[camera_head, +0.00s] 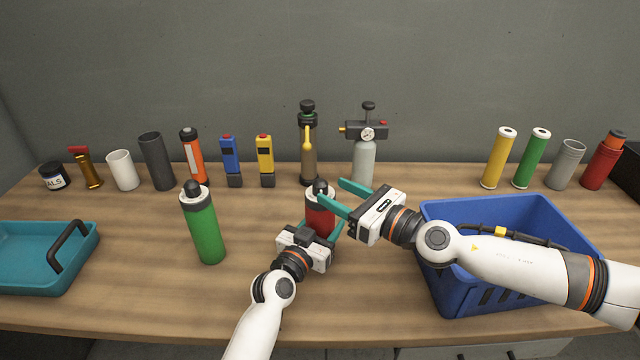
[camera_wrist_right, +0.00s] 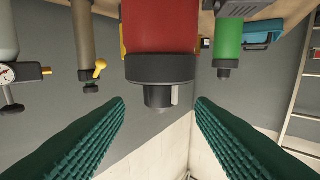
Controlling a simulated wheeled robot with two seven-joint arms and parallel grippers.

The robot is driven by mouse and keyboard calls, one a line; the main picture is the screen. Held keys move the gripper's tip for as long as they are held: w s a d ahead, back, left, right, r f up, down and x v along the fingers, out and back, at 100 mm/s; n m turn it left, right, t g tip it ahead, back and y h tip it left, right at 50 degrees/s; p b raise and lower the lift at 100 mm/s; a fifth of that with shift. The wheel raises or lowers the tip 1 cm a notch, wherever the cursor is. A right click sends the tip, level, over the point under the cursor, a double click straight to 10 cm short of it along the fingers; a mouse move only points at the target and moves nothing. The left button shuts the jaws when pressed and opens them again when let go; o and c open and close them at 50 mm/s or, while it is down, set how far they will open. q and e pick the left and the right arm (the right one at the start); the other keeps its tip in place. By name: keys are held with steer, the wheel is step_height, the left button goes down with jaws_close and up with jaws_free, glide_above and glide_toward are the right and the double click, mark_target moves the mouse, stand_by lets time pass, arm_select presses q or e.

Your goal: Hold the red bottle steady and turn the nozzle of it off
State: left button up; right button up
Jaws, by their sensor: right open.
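The red bottle (camera_head: 319,218) stands upright at the middle of the table, with a black collar and nozzle (camera_head: 321,187) on top. My left gripper (camera_head: 320,228) has its fingers on both sides of the bottle body and appears closed on it. My right gripper (camera_head: 330,191) is open, coming from the right at nozzle height. In the right wrist view the red bottle (camera_wrist_right: 160,28) appears upside down. Its nozzle (camera_wrist_right: 159,96) lies between the spread green fingers, with clear gaps on both sides.
A green bottle (camera_head: 203,228) stands to the left. A blue crate (camera_head: 455,290) sits under my right arm, and a teal tray (camera_head: 45,285) is at far left. Several bottles, cups and devices line the back, including a gauge bottle (camera_head: 364,160) behind the red bottle.

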mark_target(327, 188)
steer(key=x, duration=0.5)
steer(key=c, duration=1)
